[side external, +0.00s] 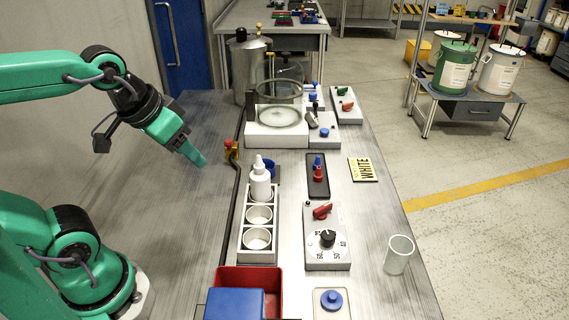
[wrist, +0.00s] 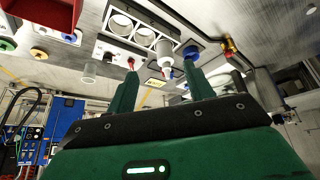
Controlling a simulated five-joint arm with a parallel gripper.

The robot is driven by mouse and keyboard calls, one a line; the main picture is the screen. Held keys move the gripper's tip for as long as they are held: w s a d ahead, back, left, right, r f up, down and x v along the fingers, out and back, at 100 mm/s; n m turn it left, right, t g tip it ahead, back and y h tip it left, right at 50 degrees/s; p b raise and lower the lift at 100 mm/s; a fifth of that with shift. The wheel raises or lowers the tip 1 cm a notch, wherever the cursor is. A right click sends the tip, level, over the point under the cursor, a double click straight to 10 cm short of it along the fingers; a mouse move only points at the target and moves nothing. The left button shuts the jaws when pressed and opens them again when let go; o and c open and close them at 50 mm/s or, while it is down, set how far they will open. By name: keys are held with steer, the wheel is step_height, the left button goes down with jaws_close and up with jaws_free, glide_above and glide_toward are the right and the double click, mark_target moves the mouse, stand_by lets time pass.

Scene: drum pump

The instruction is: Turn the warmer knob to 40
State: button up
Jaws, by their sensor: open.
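The warmer (side external: 327,258) is a pale box on the bench, right of the cup rack. Its black round knob (side external: 327,237) sits in a printed dial; the pointer's setting is too small to read. A red lever (side external: 322,211) stands at the far end of the box. My gripper (side external: 197,158) is raised over the bench's left part, well left of and beyond the knob, apart from everything. In the wrist view my gripper (wrist: 158,80) shows two spread green fingers with nothing held. The warmer (wrist: 112,48) shows small there, beyond the fingers.
A white rack (side external: 258,220) with a bottle stands left of the warmer. A clear cup (side external: 399,254) stands to its right. A red bin (side external: 268,280) is at the near end. A red-handled valve (side external: 231,149) and dark pipe lie between my gripper and the rack.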

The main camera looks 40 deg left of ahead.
steer(key=w+d+n+g, duration=0.2)
steer(key=w+d+n, duration=0.25)
steer(key=w, duration=0.25)
steer(key=n+g, duration=0.4)
steer(key=n, duration=0.4)
glide_toward(328, 234)
steer(key=shift+s+a+f, duration=0.2)
steer(key=shift+w+d+f+n, duration=0.1)
steer(key=shift+d+f+n, duration=0.2)
steer(key=shift+f+n, duration=0.05)
steer(key=shift+f, duration=0.15)
steer(key=shift+f, duration=3.75)
steer(key=shift+c, duration=0.4)
